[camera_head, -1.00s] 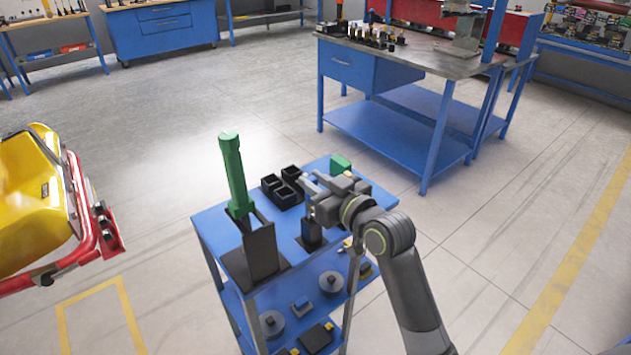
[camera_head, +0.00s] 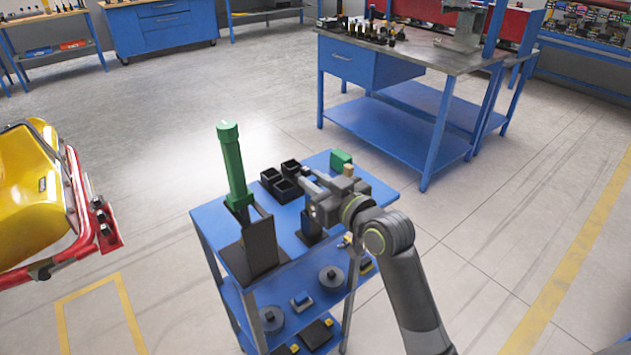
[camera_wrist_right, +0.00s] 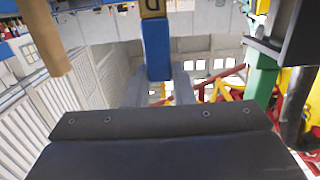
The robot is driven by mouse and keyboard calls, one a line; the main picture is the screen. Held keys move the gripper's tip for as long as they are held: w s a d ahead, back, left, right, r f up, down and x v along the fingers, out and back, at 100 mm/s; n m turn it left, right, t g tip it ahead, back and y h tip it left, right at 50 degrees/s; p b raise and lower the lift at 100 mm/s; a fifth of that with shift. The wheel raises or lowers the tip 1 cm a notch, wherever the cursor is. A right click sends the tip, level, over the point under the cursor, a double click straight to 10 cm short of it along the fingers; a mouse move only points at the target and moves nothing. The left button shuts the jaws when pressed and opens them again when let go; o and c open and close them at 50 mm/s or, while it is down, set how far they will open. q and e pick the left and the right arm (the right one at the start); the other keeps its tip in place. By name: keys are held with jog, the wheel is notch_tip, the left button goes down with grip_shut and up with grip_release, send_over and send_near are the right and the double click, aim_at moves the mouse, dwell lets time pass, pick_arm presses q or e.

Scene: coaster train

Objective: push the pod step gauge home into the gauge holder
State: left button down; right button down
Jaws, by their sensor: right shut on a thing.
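The pod step gauge appears in the right wrist view as a blue bar (camera_wrist_right: 157,50) with a yellow, marked end (camera_wrist_right: 153,9) at the top edge. My right gripper (camera_wrist_right: 160,90) is shut on it. In the head view my right gripper (camera_head: 313,193) is over the blue cart, right above a small black upright block (camera_head: 309,230), which looks like the gauge holder. The gripper hides most of the gauge there. How deep the gauge sits in the holder cannot be seen. My left gripper is not in view.
A tall green tool (camera_head: 234,165) stands in a black stand (camera_head: 262,245) left of the gripper. Black bins (camera_head: 287,190) and a green block (camera_head: 341,160) with a tan piece (camera_head: 348,170) lie behind. The cart's lower shelf holds discs (camera_head: 331,276).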

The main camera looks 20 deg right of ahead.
jog(key=shift+f+b, duration=0.55)
jog(key=shift+f, duration=0.25)
jog(key=shift+c, duration=1.9)
grip_release()
jog(key=p+v, duration=0.2)
jog(key=v, duration=0.5)
